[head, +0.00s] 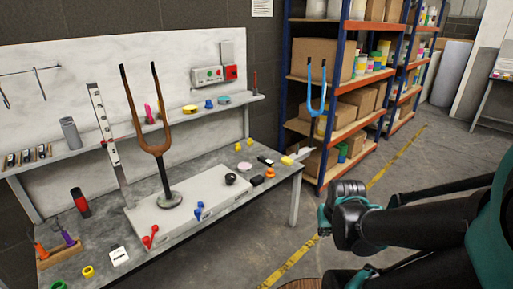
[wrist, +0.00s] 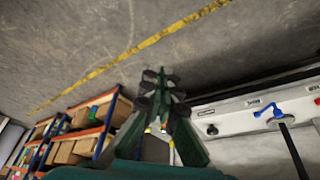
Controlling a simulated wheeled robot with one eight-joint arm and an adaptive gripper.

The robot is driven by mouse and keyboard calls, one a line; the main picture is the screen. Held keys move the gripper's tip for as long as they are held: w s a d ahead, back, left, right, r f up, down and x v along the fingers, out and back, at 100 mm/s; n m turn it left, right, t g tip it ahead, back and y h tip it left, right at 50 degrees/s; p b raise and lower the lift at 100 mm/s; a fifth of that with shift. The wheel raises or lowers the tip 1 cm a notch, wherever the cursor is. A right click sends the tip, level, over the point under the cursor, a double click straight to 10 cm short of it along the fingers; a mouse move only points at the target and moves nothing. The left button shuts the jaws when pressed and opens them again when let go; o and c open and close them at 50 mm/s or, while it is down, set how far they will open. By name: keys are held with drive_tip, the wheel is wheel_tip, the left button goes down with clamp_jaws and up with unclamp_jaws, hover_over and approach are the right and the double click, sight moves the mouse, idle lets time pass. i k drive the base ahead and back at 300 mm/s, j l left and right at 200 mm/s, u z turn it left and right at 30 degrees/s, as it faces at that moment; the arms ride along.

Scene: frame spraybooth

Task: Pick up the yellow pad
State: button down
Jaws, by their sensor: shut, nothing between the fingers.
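Several small yellow things show in the head view, and I cannot tell for sure which is the pad. A flat round yellow piece (head: 189,109) lies on the wall shelf, left of a blue piece. A yellow ring (head: 88,271) lies at the front left. My gripper (wrist: 160,82) is shut and empty in the wrist view, above the floor. In the head view my arm is right of the bench, apart from it, and the fingertips are hard to make out.
The bench (head: 218,158) carries a grey plate with a brown two-pronged fork stand (head: 158,135). The wall shelf (head: 160,126) runs behind it. A blue and orange rack (head: 345,82) with boxes stands at the back. Open floor (head: 400,170) lies to the right.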

sight(286, 161)
drive_tip(key=i+l+u, duration=0.15)
drive_tip(key=i+l, duration=0.25)
drive_tip(key=i, duration=0.25)
drive_tip(key=i+l+u, duration=0.15)
drive_tip(key=i+l, duration=0.35)
drive_tip(key=i, duration=0.15)
